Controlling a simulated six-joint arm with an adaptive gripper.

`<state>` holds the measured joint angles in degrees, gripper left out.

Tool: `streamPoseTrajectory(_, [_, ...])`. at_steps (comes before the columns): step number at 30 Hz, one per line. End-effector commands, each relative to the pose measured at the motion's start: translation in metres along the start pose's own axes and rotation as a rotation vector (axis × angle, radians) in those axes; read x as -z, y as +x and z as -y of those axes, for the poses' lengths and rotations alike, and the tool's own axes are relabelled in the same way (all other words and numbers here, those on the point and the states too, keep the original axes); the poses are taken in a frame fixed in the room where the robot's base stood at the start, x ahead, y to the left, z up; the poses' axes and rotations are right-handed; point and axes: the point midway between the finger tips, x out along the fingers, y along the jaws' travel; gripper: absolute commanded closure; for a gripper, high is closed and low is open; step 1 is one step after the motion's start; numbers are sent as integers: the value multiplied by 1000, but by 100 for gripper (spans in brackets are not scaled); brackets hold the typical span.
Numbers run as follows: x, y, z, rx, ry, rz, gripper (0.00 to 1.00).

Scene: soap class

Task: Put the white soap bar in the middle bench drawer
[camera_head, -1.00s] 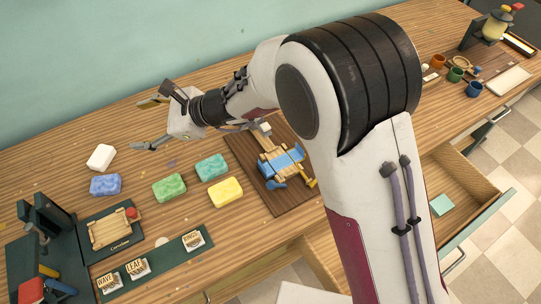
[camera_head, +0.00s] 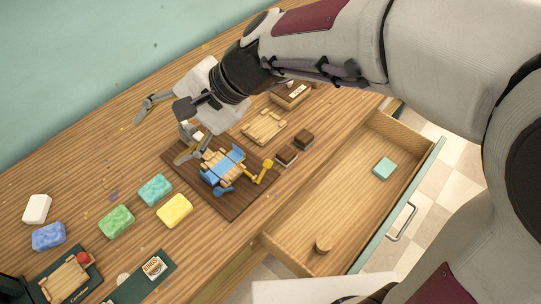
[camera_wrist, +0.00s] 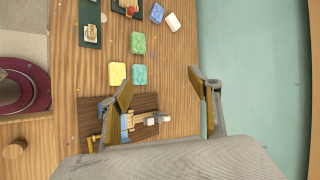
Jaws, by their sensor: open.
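The white soap bar (camera_head: 37,209) lies on the bench at the far left in the head view, beside the blue soap. It also shows at the top of the wrist view (camera_wrist: 173,21). My gripper (camera_head: 160,132) is open and empty, above the bench near the back edge of the dark board. In the wrist view its two fingers (camera_wrist: 165,92) are wide apart, with the soap well beyond them. A bench drawer (camera_head: 345,200) stands pulled open at the right, holding a teal block (camera_head: 384,168) and a round wooden piece (camera_head: 323,244). I cannot tell whether it is the middle drawer.
Blue (camera_head: 48,237), green (camera_head: 116,221), teal (camera_head: 155,190) and yellow (camera_head: 174,211) soaps lie on the left. A dark board (camera_head: 236,202) bears a wooden and blue model. Wooden trays (camera_head: 264,127) and small brown blocks (camera_head: 303,138) lie farther right. The wall (camera_head: 90,70) bounds the back.

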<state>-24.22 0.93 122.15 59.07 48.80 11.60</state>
Motion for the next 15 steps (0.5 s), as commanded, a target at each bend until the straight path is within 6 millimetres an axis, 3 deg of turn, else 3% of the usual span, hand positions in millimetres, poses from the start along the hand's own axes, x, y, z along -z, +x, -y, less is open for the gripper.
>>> streamPoseTrajectory(15, [11, -108, -94, -204, -308, -242, 38])
